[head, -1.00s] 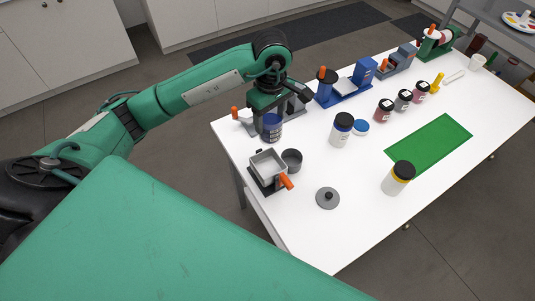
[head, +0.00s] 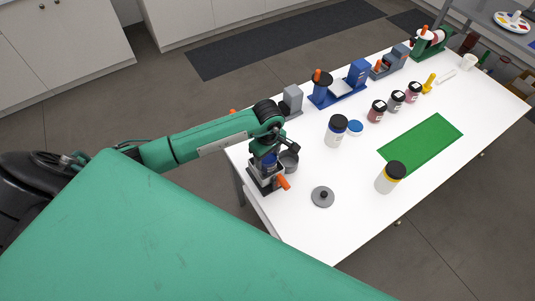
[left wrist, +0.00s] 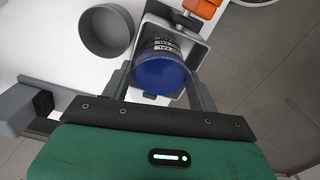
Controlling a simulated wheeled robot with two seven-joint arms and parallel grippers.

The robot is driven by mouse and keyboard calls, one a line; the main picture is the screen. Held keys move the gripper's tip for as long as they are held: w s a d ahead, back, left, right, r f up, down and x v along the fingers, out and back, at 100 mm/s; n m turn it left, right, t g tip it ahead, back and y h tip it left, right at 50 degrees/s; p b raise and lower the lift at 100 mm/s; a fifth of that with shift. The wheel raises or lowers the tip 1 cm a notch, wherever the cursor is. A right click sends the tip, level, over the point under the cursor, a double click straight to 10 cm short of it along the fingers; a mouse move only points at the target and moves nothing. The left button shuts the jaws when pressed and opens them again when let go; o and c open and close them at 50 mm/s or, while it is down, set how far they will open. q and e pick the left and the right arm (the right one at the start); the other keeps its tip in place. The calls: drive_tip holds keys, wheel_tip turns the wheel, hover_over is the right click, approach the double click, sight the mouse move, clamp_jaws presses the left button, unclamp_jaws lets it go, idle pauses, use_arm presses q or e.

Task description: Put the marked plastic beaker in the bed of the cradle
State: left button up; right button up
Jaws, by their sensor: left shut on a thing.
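The marked plastic beaker (head: 268,161) is blue, with dark and white label marks that show in the left wrist view (left wrist: 161,73). My left gripper (head: 266,152) is shut on it, with a finger on either side. The cradle (head: 277,183) is a grey open square box on a dark base with an orange handle, at the table's near left corner. The beaker is at the mouth of its bed, inside the walls as seen from the wrist (left wrist: 202,54). Whether it touches the bed floor I cannot tell. My right gripper is not in view.
A grey round cup (head: 289,161) stands close beside the cradle. A grey knobbed lid (head: 322,197) lies to the right. Blue apparatus (head: 339,91) stands behind.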

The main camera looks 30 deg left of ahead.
use_arm(q)
drive_tip(key=shift+f, duration=0.2)
drive_tip(key=o, duration=1.1)
drive_tip(key=shift+r, duration=0.1)
drive_tip(key=shift+r, duration=0.1)
drive_tip(key=shift+w+r, duration=0.1)
drive_tip(key=shift+r, duration=0.15)
drive_tip(key=shift+r+b, duration=2.2)
drive_tip(key=shift+r, duration=3.6)
